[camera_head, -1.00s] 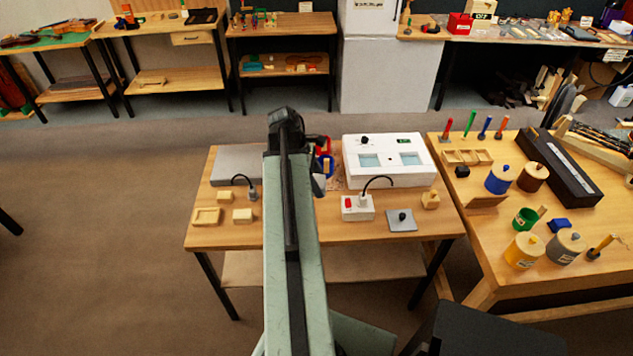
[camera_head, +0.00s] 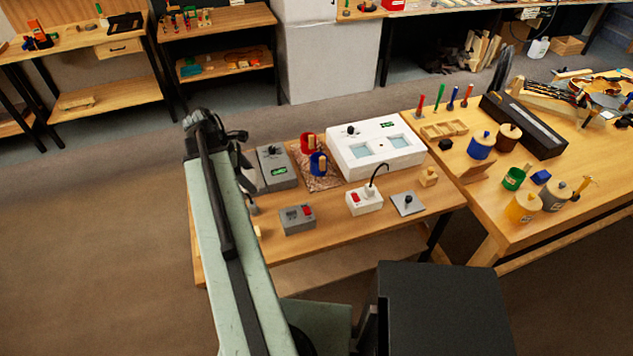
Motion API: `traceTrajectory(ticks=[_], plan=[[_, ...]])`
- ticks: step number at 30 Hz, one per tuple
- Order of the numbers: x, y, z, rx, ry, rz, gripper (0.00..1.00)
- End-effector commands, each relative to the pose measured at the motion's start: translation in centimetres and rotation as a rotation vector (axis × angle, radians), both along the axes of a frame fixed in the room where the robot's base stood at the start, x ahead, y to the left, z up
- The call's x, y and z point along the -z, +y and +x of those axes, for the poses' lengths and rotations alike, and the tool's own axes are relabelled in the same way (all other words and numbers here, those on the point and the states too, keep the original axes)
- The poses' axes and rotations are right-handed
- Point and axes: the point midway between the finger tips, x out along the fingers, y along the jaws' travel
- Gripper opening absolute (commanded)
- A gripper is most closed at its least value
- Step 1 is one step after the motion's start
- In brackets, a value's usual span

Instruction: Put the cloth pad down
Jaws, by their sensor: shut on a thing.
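My arm rises across the left of the work table, and its upper end hides whatever is behind it. The jaws of my gripper are behind the arm and I cannot make them out. I cannot make out a cloth pad in their grasp. A brown patterned mat (camera_head: 322,184) lies on the work table (camera_head: 330,237) right of my arm. A red mug (camera_head: 307,144) and a blue mug (camera_head: 318,163) stand on or at it. I cannot tell whether this mat is the cloth pad.
A grey box with a display (camera_head: 272,168), a smaller grey box (camera_head: 297,219), a white two-window unit (camera_head: 375,147) and a white socket box (camera_head: 364,201) crowd the table. A grey plate (camera_head: 408,204) lies front right. The right bench (camera_head: 480,210) holds pots and tools. Some front table surface is bare.

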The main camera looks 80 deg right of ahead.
Motion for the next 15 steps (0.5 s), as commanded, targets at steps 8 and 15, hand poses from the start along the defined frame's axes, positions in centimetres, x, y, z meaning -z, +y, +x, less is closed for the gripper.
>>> traceTrajectory(ticks=[8, 15], plan=[[7.1, -3.7, -2.2, -0.101, 0.012, 0.002, 0.19], [7.8, -4.7, -3.0, -0.141, 0.018, 0.004, 0.19]])
